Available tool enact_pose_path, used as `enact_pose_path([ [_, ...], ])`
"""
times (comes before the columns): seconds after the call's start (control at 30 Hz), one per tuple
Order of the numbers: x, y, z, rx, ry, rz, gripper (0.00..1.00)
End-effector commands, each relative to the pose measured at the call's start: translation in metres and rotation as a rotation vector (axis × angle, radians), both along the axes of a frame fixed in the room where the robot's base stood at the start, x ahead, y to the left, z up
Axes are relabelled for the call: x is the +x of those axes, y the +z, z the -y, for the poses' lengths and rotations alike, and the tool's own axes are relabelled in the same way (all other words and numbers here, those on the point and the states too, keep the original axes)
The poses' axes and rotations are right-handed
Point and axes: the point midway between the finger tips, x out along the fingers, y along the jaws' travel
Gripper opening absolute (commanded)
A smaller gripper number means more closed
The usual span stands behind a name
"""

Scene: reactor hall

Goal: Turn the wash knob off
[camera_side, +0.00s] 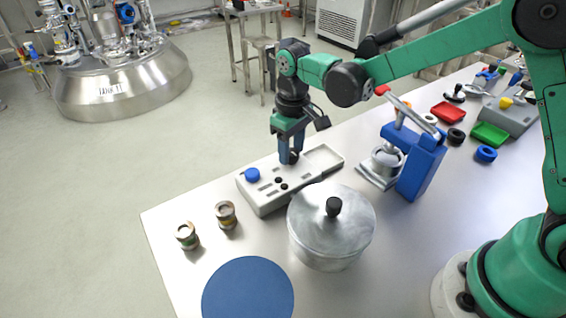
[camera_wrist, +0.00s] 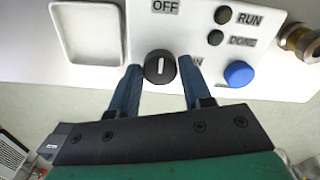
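The wash knob (camera_wrist: 160,67) is a round black knob on the light grey panel (camera_wrist: 205,48). In the wrist view its white mark stands upright, in line with the OFF label (camera_wrist: 165,7) above it. A second label, which seems to read ON, is partly hidden beside my right-hand finger. My gripper (camera_wrist: 161,66) has its two blue fingertips on either side of the knob, very close to it. I cannot tell whether they press on it. In the side view my gripper (camera_side: 291,158) points down at the panel, with the dark knob low between the fingers.
A blue button (camera_wrist: 238,74) and RUN and DONE lamps lie right of the knob; an empty recess (camera_wrist: 88,32) lies left. In the side view, a lidded pot (camera_side: 330,232), two small jars (camera_side: 226,215), a blue disc (camera_side: 248,290) and a blue press (camera_side: 420,165) stand nearby.

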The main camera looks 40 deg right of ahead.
Motion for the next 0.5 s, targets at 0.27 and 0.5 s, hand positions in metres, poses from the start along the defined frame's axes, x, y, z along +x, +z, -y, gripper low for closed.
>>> enact_pose_path([
  [0.27, 0.0, 0.0, 0.0, 0.0, -0.001, 0.0, 0.7],
  [0.5, 0.0, 0.013, 0.0, 0.0, -0.001, 0.0, 0.7],
])
